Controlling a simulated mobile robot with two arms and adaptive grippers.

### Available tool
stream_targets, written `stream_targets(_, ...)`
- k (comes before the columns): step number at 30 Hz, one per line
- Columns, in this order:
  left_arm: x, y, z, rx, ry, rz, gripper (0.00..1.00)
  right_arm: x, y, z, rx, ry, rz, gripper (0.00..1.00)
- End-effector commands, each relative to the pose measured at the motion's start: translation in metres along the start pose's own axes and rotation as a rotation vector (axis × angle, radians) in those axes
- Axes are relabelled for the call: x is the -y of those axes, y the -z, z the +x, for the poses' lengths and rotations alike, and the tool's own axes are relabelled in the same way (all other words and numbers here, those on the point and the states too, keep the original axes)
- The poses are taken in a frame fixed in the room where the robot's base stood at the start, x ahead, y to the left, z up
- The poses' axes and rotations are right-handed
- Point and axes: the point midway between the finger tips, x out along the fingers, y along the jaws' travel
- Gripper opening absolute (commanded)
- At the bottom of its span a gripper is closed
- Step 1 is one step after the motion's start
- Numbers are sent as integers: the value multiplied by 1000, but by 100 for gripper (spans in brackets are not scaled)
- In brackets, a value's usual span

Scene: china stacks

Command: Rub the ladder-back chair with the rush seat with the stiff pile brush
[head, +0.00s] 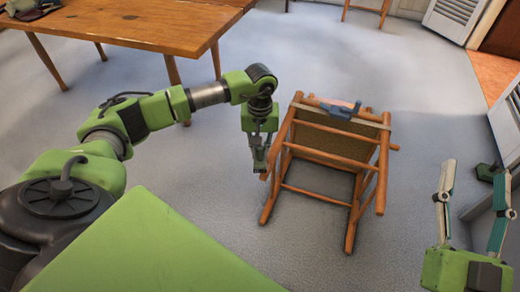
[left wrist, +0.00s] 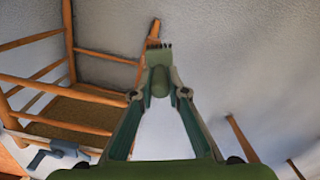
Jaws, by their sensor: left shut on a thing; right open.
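The ladder-back chair (head: 363,165), an orange-brown wooden frame with a brown rush seat (head: 325,142), is on the grey floor in mid head view. My left gripper (head: 259,165) is shut on a small greenish block with dark bristle-like tips (left wrist: 160,58), apparently the stiff pile brush. It is just left of the chair; contact is unclear. My right gripper (head: 478,168) is open and empty, right of the chair.
A blue-grey and pinkish object (head: 340,110) rests on the chair's far side. A wooden table (head: 140,30) stands back left. Open floor (head: 430,80) lies behind the chair.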

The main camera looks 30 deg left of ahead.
Motion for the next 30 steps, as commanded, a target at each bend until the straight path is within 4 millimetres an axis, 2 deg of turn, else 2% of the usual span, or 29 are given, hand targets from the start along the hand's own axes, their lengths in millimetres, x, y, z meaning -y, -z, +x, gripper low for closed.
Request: stream_targets(30, 0, 0, 2, 0, 0, 0, 0, 0, 6, 0, -31, 1, 1, 51)
